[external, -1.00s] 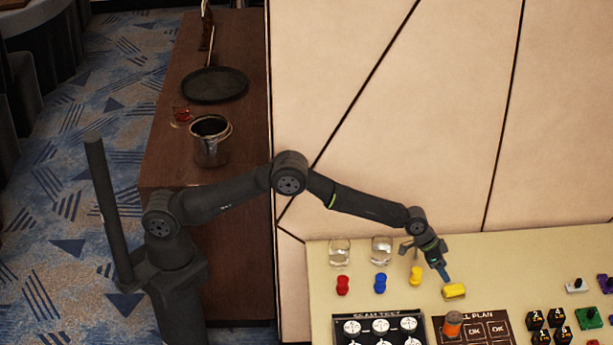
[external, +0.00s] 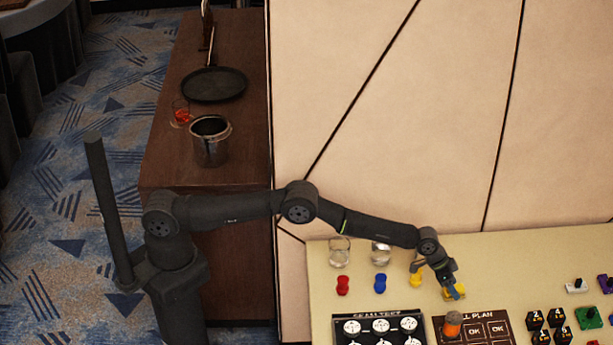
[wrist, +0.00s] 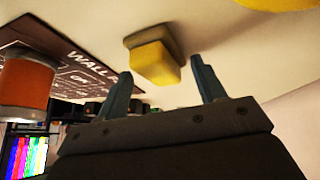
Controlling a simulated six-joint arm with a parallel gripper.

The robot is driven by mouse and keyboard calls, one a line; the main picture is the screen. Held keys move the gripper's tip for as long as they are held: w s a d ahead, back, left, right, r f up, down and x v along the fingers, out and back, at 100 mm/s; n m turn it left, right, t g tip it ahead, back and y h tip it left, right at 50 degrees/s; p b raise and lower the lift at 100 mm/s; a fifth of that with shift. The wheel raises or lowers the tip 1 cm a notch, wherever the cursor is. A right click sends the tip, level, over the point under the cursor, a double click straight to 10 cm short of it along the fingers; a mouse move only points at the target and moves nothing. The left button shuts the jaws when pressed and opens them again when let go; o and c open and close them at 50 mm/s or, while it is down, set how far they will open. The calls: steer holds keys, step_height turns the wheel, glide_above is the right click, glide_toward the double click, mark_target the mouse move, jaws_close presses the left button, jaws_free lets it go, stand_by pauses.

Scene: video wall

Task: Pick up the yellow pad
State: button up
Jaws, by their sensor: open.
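The yellow pad (wrist: 153,62) is a small yellow block on a darker base, lying on the pale tabletop. In the wrist view it sits just past and between the two blue-grey fingers of my gripper (wrist: 163,85), which are spread apart and empty. In the external view my gripper (external: 456,293) is low over the yellow pad (external: 461,291), and its fingers hide part of the pad. I cannot tell whether a finger touches it.
An orange knob (external: 453,323) stands close in front on a dark plan board (external: 490,328). A yellow peg (external: 416,278), a blue peg (external: 380,283) and a red peg (external: 343,285) stand to the left. Two glasses (external: 340,252) stand behind them. Numbered black cubes (external: 534,319) are to the right.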

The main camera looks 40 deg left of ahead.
steer(key=c, duration=1.1)
